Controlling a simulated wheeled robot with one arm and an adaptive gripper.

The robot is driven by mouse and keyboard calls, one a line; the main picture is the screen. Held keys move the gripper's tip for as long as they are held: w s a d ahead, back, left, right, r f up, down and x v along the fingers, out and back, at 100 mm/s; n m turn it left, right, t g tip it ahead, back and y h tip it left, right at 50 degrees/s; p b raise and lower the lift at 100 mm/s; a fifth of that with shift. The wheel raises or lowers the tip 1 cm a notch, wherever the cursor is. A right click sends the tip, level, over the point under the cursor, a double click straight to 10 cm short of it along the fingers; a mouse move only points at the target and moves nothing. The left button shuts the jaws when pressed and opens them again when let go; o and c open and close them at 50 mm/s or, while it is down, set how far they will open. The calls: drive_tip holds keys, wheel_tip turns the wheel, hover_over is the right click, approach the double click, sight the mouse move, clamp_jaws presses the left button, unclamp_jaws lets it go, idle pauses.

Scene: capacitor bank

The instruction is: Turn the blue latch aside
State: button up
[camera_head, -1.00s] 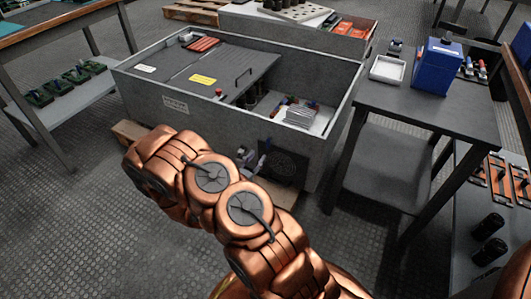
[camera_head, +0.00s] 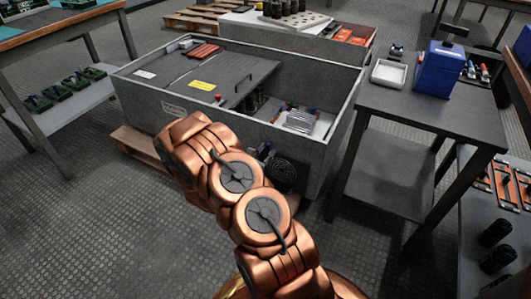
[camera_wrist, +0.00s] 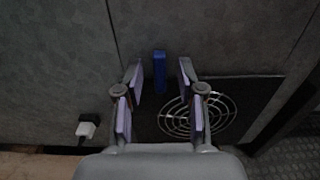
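The blue latch (camera_wrist: 160,72) shows in the wrist view as a narrow upright bar on the grey front wall of the cabinet (camera_wrist: 60,60). My gripper (camera_wrist: 160,76) is open, with one finger on each side of the latch in the picture. I see no finger touching the latch, and the depth gap is hard to tell. In the head view my copper arm reaches to the front wall of the cabinet (camera_head: 320,165); it hides the latch and most of my gripper.
A round fan grille (camera_wrist: 197,115) sits to the lower right of the latch, and a white-and-black block (camera_wrist: 86,127) to the lower left. A grey table (camera_head: 425,112) with a blue box (camera_head: 438,70) stands right of the cabinet. A wooden pallet (camera_head: 135,143) lies under the cabinet.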

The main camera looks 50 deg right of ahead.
clamp_jaws()
idle(0.3)
drive_tip(key=shift+r+n+p, duration=0.2)
drive_tip(key=shift+n+p, duration=0.4)
drive_tip(key=shift+p, duration=0.6)
drive_tip(key=shift+f+n+p, duration=0.15)
drive_tip(key=shift+n+p, duration=0.9)
drive_tip(key=shift+n, duration=0.45)
drive_tip(key=n, duration=0.3)
drive_tip(key=shift+w+f+b, duration=0.15)
drive_tip(key=shift+b, duration=0.15)
drive_tip(key=shift+f+n+b, duration=0.1)
drive_tip(key=shift+n+b, duration=1.05)
drive_tip(key=shift+n, duration=4.15)
